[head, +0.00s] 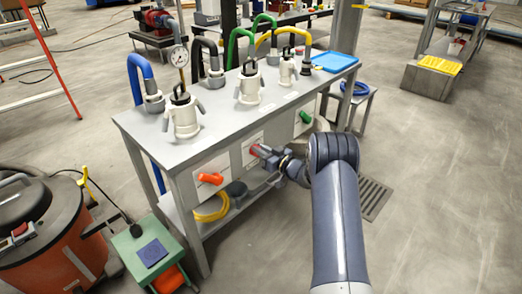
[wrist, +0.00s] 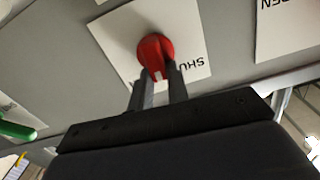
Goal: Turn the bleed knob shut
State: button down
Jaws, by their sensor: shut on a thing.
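A red knob (wrist: 155,55) with a white mark on its near edge sits on a white plate (wrist: 120,32) on the front panel. In the wrist view the plate's lettering is upside down and partly covered; "SHU" can be read. My gripper (wrist: 160,72) is shut on the red knob, one dark finger on each side. In the head view my gripper (head: 260,151) reaches the bench front from the right, at the same red knob (head: 257,149). I cannot read a name for the knob.
An orange knob (head: 211,178) and a green knob (head: 305,116) sit on neighbouring plates either side. A steel bench (head: 225,122) carries several white vessels and coloured hoses. A gauge (head: 179,56) stands above. Open floor lies to the right, with a drain grate (head: 374,198).

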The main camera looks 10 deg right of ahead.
jog(key=shift+a+b, duration=0.1)
jog(key=shift+b, duration=0.25)
jog(key=shift+s+a+f+n+b, duration=0.1)
jog(key=shift+s+a+n+b, duration=0.1)
jog(key=shift+n+b, duration=1.4)
jog(key=shift+s+a+f+n+b, duration=0.1)
jog(key=shift+a+n+b, duration=0.05)
jog(key=shift+n+b, duration=1.4)
jog(key=shift+s+a+f+n+b, duration=0.1)
jog(key=shift+a+n+b, duration=0.1)
jog(key=shift+n+b, duration=1.35)
jog(key=shift+r+n, duration=0.15)
jog(key=shift+n, duration=0.15)
jog(key=c, duration=1.4)
grip_release()
jog(key=shift+o, duration=0.2)
jog(key=shift+a, duration=0.15)
